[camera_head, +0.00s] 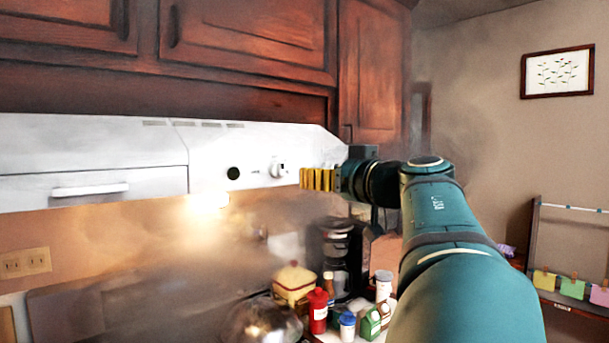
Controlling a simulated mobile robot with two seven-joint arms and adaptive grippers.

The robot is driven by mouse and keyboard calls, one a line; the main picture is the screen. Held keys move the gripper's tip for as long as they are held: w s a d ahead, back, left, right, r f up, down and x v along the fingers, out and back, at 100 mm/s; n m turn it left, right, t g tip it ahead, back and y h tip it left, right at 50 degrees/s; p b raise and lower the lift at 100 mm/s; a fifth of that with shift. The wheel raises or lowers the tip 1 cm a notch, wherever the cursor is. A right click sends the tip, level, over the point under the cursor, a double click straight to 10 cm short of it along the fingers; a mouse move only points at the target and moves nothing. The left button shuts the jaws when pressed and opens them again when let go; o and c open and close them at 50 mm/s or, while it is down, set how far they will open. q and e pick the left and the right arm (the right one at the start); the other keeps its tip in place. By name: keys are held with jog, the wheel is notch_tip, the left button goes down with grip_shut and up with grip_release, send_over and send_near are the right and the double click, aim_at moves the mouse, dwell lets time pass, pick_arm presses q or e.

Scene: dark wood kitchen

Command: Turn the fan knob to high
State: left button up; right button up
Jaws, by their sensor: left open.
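The white range hood (90,145) spans the left and middle of the head view under the cabinets. On its front are a round white knob (278,168) and a round black control (233,173) to its left. The white knob appears to be the fan knob; its marking is too small to read. Depth between fingers and knob is hard to judge.
Dark wood cabinets (245,35) hang above the hood. A lit lamp (208,200) glows below it, amid haze. A coffee maker (337,250), a red bottle (317,310) and several containers stand on the counter below. My teal arm hides the lower right.

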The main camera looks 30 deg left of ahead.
aim_at(282, 168)
pick_arm(q)
jog(key=p+x, duration=0.1)
jog(key=x, duration=0.5)
jog(key=p+x, duration=0.1)
jog(key=x, duration=0.6)
jog(key=shift+a+r+p, duration=0.15)
jog(key=shift+r+p, duration=0.1)
jog(key=shift+p, duration=0.1)
grip_shut()
jog(key=shift+s, duration=0.1)
